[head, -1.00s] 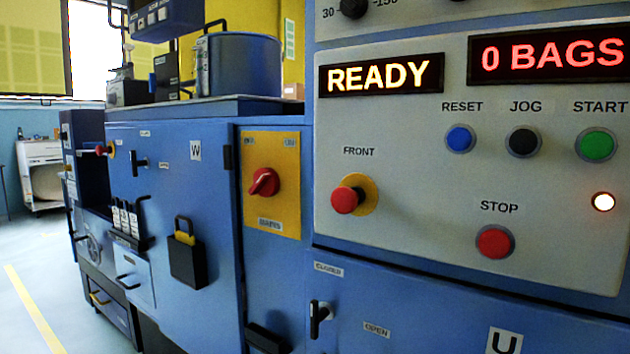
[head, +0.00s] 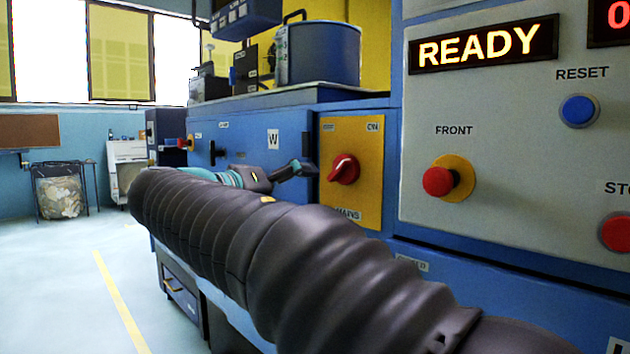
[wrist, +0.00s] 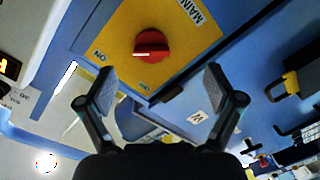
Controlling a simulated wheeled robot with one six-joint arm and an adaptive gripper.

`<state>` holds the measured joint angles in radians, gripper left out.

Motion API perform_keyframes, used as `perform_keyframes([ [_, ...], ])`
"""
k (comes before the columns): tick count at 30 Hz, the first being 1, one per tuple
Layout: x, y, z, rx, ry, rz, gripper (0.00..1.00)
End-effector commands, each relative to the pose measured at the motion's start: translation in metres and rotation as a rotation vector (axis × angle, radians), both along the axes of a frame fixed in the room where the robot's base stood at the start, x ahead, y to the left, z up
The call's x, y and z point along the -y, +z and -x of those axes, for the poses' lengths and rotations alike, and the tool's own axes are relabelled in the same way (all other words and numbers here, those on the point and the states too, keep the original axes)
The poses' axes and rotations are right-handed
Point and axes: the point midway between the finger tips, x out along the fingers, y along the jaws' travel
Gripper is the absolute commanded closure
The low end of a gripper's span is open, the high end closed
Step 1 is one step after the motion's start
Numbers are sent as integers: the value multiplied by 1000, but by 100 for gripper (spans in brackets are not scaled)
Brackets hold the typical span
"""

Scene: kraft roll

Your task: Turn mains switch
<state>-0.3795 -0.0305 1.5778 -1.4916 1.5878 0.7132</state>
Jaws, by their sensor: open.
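The mains switch is a red rotary knob (head: 344,169) on a yellow plate (head: 363,130) fixed to the blue machine's front. In the head view, my gripper (head: 308,168) is just left of the knob, with my arm reaching in from the lower right. In the wrist view, the red knob (wrist: 152,46) lies beyond and between the spread fingertips of my gripper (wrist: 158,82), apart from both. The gripper is open and empty. The label ON shows on the yellow plate near the left finger in the wrist view.
A control panel (head: 480,130) with a red FRONT button (head: 438,181), a blue RESET button (head: 578,110) and a READY display (head: 484,43) stands right of the switch. A padlock (wrist: 283,88) hangs nearby. Open floor (head: 60,270) lies at left.

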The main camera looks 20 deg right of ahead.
Motion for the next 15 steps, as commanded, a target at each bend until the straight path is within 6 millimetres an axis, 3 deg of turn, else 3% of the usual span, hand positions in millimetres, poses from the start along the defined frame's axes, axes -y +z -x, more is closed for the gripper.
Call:
perform_keyframes([
  [3, -10, 14, -7, 59, -15, 46, 8],
  [7, -6, 19, -10, 79, -21, 59, 8],
  [15, 35, 19, -23, 76, -24, 58, 8],
])
